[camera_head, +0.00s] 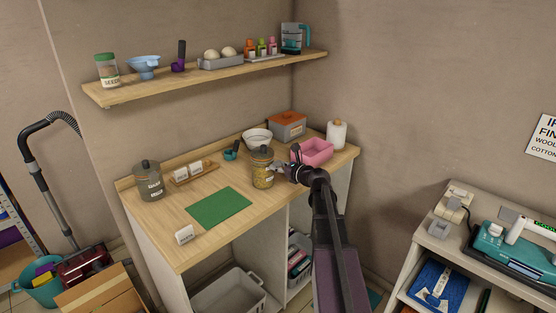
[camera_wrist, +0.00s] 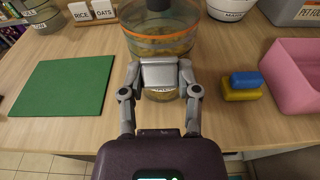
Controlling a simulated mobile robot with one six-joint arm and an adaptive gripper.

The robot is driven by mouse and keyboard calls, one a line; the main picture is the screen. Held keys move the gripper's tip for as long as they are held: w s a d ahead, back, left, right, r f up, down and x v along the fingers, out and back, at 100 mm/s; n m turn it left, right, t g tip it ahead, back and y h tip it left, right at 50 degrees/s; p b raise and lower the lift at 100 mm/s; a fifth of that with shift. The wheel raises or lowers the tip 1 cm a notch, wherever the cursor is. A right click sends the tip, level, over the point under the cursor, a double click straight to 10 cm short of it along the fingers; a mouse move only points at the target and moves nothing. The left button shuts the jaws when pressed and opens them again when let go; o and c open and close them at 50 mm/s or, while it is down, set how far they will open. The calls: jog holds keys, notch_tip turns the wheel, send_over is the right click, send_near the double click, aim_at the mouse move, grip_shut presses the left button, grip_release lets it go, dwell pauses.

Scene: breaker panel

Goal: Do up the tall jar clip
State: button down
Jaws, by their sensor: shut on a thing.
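The glass jar (camera_head: 262,175) with a grey lid and yellowish contents stands upright on the wooden counter. It also shows in the wrist view (camera_wrist: 160,45) with an orange seal band and a wire around its upper part. My gripper (camera_head: 279,168) reaches in from the right in the head view, at the jar's side. In the wrist view my gripper (camera_wrist: 160,75) has its fingers closed together against the jar's near side, shut on the clip. The fingers hide the clip, so I cannot tell its exact position.
A green mat (camera_head: 219,207) lies left of the jar. Another lidded jar (camera_head: 149,182) stands at the counter's left end. A pink bin (camera_head: 313,151) and blue and yellow blocks (camera_wrist: 243,86) are to the right. A white bowl (camera_head: 257,137) stands behind.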

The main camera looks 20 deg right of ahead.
jog(key=g+p, duration=0.1)
jog(key=p, duration=0.1)
jog(key=r+g+h+p, duration=0.1)
jog(key=g+p, duration=0.1)
jog(key=p, duration=0.1)
jog(key=w+r+g+p, duration=0.1)
jog(key=p, duration=0.2)
jog(key=shift+a+g+h, duration=0.25)
jog(key=shift+g+h, duration=0.05)
jog(key=shift+h, duration=0.1)
jog(key=g+p, duration=0.2)
jog(key=p, duration=0.1)
jog(key=shift+w+a+h, duration=0.1)
jog(key=shift+w+h, duration=0.2)
jog(key=shift+f+g, duration=0.1)
jog(key=shift+g, duration=0.2)
jog(key=shift+w+p, duration=0.1)
jog(key=shift+p, duration=0.25)
jog(key=shift+c, duration=1.6)
grip_release()
jog(key=shift+f, duration=0.1)
jog(key=shift+w, duration=0.1)
